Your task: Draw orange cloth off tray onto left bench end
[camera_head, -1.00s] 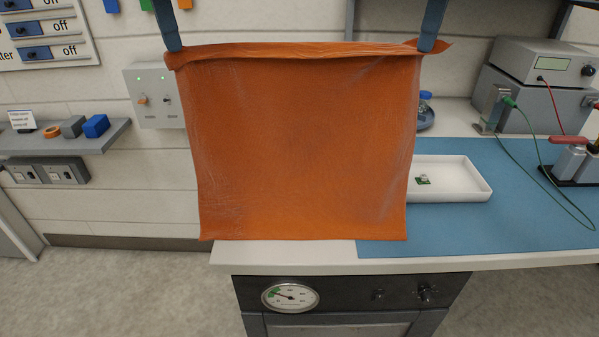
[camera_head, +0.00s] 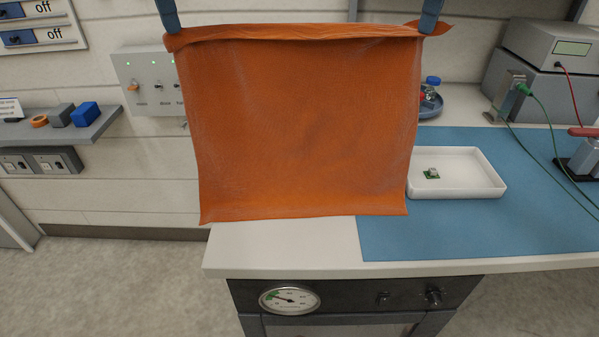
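The orange cloth (camera_head: 300,125) hangs spread out like a curtain between my two grippers. My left gripper (camera_head: 173,27) is shut on its top left corner, and my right gripper (camera_head: 427,25) is shut on its top right corner. The cloth's lower edge hangs in front of the left bench end (camera_head: 285,243); I cannot tell whether it touches the bench. The white tray (camera_head: 480,187) sits on the blue mat to the right of the cloth, its left edge close to or behind the cloth. A small green chip piece (camera_head: 432,174) lies in the tray, uncovered.
A blue mat (camera_head: 480,235) covers the bench's right part. Grey instruments (camera_head: 545,85) with cables stand at the back right. A dish with a blue-capped bottle (camera_head: 432,90) is behind the cloth. A wall shelf (camera_head: 65,125) and switch box (camera_head: 145,85) are at the left.

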